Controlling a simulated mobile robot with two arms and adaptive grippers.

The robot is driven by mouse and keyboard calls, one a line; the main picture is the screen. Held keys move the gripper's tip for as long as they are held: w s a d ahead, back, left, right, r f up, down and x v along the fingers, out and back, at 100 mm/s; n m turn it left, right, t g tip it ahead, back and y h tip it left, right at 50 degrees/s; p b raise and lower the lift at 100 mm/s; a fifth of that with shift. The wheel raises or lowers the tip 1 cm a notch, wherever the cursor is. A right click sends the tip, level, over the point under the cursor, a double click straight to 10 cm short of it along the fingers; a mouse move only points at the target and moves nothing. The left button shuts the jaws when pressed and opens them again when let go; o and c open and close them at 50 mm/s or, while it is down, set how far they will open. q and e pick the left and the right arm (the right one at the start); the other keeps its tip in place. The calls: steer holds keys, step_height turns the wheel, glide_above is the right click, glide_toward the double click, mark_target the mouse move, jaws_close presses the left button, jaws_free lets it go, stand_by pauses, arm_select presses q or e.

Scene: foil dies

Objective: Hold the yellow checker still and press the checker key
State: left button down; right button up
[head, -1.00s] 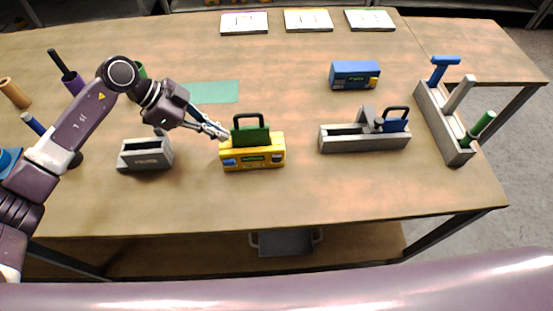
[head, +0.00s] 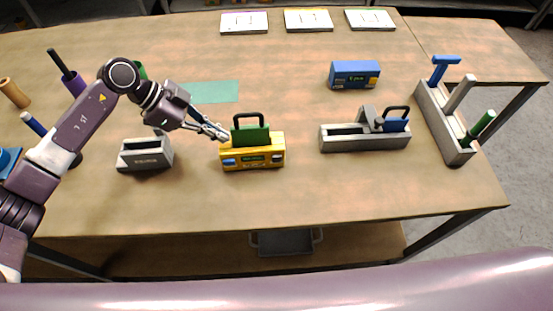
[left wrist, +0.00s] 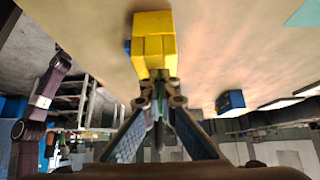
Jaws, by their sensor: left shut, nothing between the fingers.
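My right gripper is not in view.
A grey open holder (head: 145,158) stands left of the checker, under my left arm. A grey tray (head: 350,143) with a blue-handled block is to the right. A blue box (head: 350,74) stands behind, and a grey rack (head: 440,120) is far right. The front table is clear.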

arm_select(q)
steer(key=shift+f, duration=0.55)
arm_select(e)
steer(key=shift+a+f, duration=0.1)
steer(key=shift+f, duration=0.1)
arm_select(q)
steer(key=shift+s+f, duration=0.15)
steer(key=shift+f, duration=0.1)
stand_by(0.6)
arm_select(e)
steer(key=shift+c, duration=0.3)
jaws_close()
